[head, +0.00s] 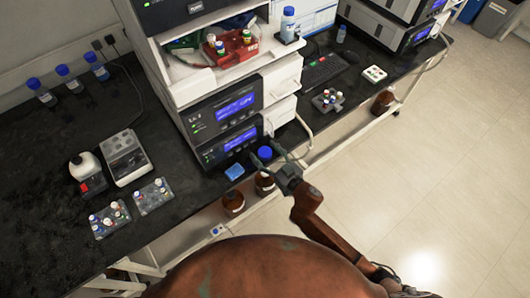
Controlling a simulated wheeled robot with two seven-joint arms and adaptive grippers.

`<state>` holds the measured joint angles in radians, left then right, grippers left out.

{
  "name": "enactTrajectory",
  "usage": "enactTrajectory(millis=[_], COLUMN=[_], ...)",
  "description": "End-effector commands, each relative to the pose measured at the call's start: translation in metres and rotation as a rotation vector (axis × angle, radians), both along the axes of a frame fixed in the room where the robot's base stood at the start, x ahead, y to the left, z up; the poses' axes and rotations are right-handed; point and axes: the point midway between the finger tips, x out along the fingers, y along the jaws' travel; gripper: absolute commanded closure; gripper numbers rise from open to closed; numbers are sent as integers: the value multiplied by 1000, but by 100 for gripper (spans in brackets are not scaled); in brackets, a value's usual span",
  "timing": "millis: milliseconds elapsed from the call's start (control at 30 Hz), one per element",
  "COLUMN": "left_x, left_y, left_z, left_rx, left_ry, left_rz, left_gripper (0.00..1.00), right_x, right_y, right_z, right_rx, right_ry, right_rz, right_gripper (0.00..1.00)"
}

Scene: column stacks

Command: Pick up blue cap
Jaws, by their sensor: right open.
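A round blue cap (265,154) shows at the front edge of the black bench, in front of the stacked instruments. My right gripper (263,149) is open, with its fingers reaching toward the instruments and one on each side of the cap in the picture. I cannot tell whether the fingers touch the cap or are above it. What is beneath the cap is not clear. My left gripper is not in view.
The instrument stack (224,120) stands close behind. Brown bottles (233,203) stand below the bench edge. Vial racks (153,196) and a white device (126,157) are on the left bench. Blue-capped bottles (96,66) stand at the back left.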

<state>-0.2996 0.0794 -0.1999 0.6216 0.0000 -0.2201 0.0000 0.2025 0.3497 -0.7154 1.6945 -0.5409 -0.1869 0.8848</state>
Motion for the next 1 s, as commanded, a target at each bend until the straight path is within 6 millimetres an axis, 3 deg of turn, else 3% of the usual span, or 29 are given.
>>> enactTrajectory(millis=[267,700,1000], left_x=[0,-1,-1], left_y=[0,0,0], left_z=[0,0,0], left_rx=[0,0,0], left_ry=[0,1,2], left_rz=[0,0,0], left_gripper=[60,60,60], right_x=[2,2,2], right_y=[2,1,1], right_z=[0,0,1], right_rx=[0,0,0], right_ry=[0,0,0], right_rz=[0,0,0], right_gripper=[40,70,70])
